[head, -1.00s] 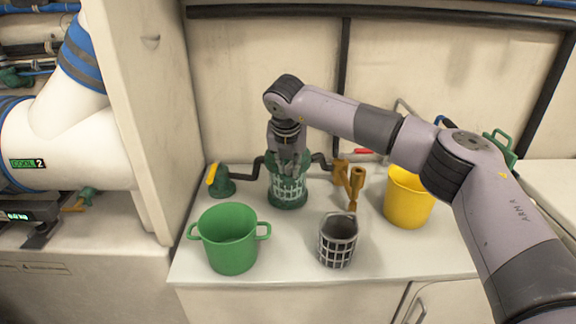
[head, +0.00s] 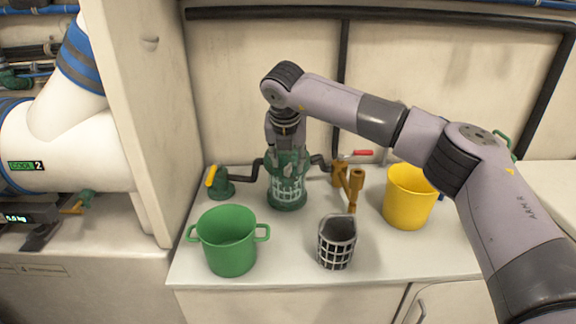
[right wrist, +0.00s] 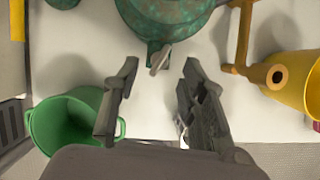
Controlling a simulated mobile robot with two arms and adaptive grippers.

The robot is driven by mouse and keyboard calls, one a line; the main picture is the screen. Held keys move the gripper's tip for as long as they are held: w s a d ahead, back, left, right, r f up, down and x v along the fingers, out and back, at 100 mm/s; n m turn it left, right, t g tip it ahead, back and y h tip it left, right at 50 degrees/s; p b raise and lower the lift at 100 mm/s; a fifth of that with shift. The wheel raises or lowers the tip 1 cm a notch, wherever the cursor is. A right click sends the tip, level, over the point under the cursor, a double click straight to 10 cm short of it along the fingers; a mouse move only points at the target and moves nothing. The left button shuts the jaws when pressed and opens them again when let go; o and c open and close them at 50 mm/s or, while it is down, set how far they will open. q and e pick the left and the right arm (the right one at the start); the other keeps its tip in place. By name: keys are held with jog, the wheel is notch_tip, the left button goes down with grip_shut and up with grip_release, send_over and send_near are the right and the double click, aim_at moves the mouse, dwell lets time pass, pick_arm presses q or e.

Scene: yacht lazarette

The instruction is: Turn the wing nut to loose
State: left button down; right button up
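The green strainer housing (head: 288,190) with a lattice-like window stands at the back of the white counter, between dark pipes. In the right wrist view its rounded green body (right wrist: 168,15) is at the top. A small grey metal piece, seemingly the wing nut (right wrist: 159,60), projects from its edge. My right gripper (right wrist: 160,76) is open, with its two dark fingers apart and the wing nut between and just beyond the tips. In the head view the right gripper (head: 284,146) points down at the housing's top, where it hides the nut. My left gripper is not in view.
A green two-handled pot (head: 229,258) and a grey basket (head: 337,247) stand in front. A yellow bucket (head: 409,205) is at right. A yellow-handled valve (head: 219,184) and a brass valve (head: 354,184) flank the housing. A cabinet wall (head: 135,110) rises at left.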

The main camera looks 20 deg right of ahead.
jog(key=v, duration=0.9)
jog(key=shift+f, duration=0.15)
